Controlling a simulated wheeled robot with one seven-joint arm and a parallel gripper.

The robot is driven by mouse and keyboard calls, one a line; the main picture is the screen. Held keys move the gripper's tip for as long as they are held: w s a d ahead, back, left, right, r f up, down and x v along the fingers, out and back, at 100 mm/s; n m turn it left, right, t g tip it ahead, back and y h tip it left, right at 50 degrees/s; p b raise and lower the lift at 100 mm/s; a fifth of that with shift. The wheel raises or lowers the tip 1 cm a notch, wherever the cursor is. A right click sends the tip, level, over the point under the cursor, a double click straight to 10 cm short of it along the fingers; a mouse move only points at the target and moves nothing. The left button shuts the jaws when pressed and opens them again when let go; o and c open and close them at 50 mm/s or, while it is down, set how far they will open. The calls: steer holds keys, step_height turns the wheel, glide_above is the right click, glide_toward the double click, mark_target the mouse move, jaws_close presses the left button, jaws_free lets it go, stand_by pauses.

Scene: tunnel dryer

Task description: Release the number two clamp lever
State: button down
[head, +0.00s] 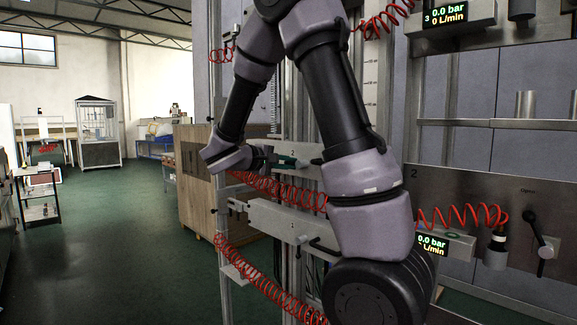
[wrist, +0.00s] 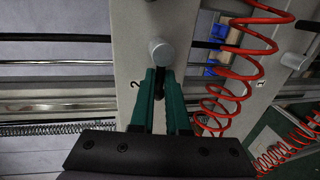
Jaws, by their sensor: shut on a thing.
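In the head view a pale grey clamp bar marked 2 (head: 307,154) lies behind my arm. My gripper (head: 286,161), with green fingers, is at its left part. In the wrist view the green fingers of my gripper (wrist: 161,82) are shut on the dark number two clamp lever (wrist: 159,88), just below a round grey knob (wrist: 161,51) on the bar. The numeral 2 shows left of the fingers. Most of the lever is hidden between the fingers, so I cannot tell its full angle.
A lower bar marked 1 (head: 275,222) carries a black lever (head: 323,244). Red coiled hoses (head: 285,190) hang close by; one passes right of my fingers in the wrist view (wrist: 236,80). A wooden cabinet (head: 196,181) stands behind. The green floor (head: 120,250) at left is clear.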

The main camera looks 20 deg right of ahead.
stand_by(0.3)
steer(key=c, duration=0.9)
jaws_free()
steer(key=shift+a, duration=0.15)
steer(key=v, duration=1)
steer(key=shift+s+a+r, duration=0.1)
steer(key=shift+s+a, duration=0.05)
steer(key=shift+a, duration=0.1)
